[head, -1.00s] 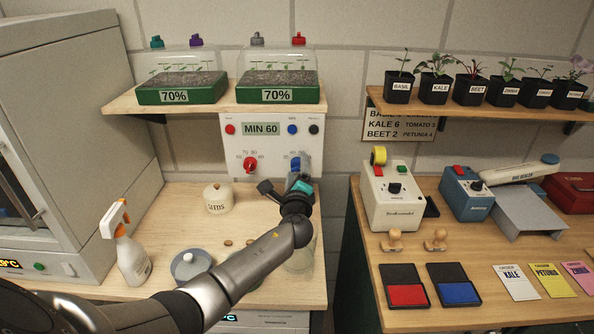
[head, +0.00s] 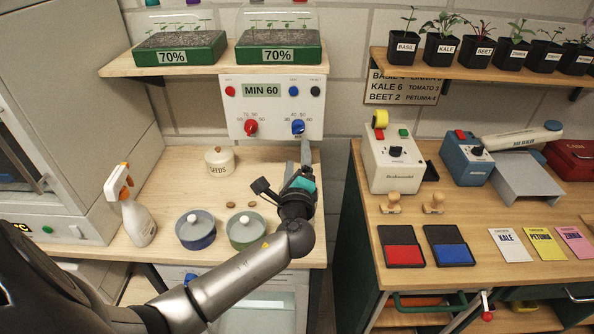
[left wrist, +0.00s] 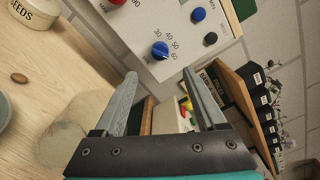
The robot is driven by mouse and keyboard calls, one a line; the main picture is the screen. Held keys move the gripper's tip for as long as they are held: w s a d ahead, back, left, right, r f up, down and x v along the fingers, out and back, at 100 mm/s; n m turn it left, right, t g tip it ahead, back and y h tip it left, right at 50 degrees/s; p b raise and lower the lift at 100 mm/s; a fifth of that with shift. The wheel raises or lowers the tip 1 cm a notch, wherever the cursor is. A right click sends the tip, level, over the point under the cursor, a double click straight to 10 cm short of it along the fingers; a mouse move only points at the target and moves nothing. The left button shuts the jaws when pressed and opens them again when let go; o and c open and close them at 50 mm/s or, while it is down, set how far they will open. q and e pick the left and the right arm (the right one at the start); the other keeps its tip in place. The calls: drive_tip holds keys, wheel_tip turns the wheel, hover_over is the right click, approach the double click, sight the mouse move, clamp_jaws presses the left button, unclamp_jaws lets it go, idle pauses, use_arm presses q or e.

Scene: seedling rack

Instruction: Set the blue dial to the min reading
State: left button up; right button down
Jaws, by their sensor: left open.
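The blue dial (head: 298,127) is on the lower right of the white control panel (head: 235,122). It also shows in the left wrist view (left wrist: 160,50), with scale numbers around it; I cannot make out its pointer setting. The panel's display (head: 262,91) reads MIN 60. My left gripper (head: 305,152) is just below the dial in the head view, apart from it. In the left wrist view its two fingers (left wrist: 160,77) are spread with nothing between them, and the dial lies beyond the fingertips. My right gripper is not in view.
A red dial (head: 250,127) sits left of the blue one, with small blue (head: 293,91) and black (head: 315,91) knobs above. A shelf with seedling trays (head: 279,54) overhangs the panel. A seeds jar (head: 219,162), lidded pots (head: 246,230) and a spray bottle (head: 132,210) stand on the bench.

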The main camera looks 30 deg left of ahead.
use_arm(q)
drive_tip(key=shift+v, duration=2.25)
drive_tip(key=shift+w, duration=0.1)
